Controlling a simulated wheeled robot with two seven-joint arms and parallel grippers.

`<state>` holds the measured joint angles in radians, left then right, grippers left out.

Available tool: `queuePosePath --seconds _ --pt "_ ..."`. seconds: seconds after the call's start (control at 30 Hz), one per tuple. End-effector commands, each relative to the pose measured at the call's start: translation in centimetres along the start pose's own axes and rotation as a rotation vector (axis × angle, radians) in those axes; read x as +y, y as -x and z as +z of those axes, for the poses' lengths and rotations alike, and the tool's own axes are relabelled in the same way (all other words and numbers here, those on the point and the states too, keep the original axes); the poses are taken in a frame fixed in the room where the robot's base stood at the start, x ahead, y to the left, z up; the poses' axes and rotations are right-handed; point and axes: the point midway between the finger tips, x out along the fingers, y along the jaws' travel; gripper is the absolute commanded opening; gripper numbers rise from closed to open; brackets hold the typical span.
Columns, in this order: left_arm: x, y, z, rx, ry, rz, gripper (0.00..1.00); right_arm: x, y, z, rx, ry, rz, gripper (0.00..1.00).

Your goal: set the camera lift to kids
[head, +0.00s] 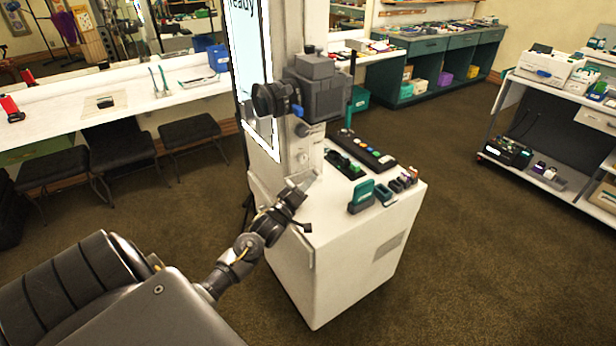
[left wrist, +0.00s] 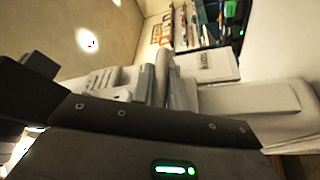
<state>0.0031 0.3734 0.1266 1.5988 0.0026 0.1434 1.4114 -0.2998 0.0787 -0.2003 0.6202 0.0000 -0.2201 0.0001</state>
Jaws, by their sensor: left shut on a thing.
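The black camera (head: 318,88) is mounted on a pale lift column (head: 290,35), above the white cabinet (head: 345,255). Knobs (head: 302,130) show on the column below the camera. My left gripper (head: 308,182) is at the column's foot, above the cabinet's near left corner. It is shut on a small light grey part; the fingers hide most of it, and I cannot tell its exact shape. In the left wrist view the fingers (left wrist: 163,85) are close together around it, beside pale housing. I cannot read any kids mark. My right gripper is not in view.
The cabinet top holds a button panel (head: 360,152), a green stapler-like item (head: 361,196) and several small items. A lit screen (head: 250,60) stands behind the column. Stools (head: 190,132) and a white counter (head: 150,95) are at the left.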

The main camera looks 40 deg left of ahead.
Motion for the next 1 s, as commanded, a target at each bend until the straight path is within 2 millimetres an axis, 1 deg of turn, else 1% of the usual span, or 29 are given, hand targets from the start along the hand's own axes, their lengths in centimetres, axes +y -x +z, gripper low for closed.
queuePosePath --seconds 0.03,0.1,0.2,0.3,0.6,0.63,0.77,0.8,1.0 --pt "-2.2 0.6 1.5 -0.006 0.002 -0.007 0.0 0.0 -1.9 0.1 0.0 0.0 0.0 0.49" --pt "-3.4 0.9 2.2 -0.006 0.001 -0.005 0.0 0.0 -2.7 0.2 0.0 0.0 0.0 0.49" --pt "-4.4 1.1 2.7 -0.005 -0.001 -0.004 0.0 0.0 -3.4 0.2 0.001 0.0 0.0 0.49" --pt "-4.7 1.2 2.9 -0.003 -0.002 -0.003 0.0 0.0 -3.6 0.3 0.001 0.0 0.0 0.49" --pt "-4.8 1.3 3.0 -0.007 0.001 -0.006 0.0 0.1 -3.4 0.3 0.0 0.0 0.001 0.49" --pt "-4.8 1.3 3.0 -0.007 0.001 -0.006 0.18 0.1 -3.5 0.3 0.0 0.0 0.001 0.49" --pt "-4.7 1.2 3.0 -0.006 0.001 -0.005 0.35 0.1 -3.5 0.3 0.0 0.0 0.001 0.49" --pt "-4.7 1.2 2.9 -0.005 0.0 -0.004 0.37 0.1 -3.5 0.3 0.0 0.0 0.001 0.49" --pt "-4.6 1.2 2.8 -0.003 -0.001 -0.001 0.37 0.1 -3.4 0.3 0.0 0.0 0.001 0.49"
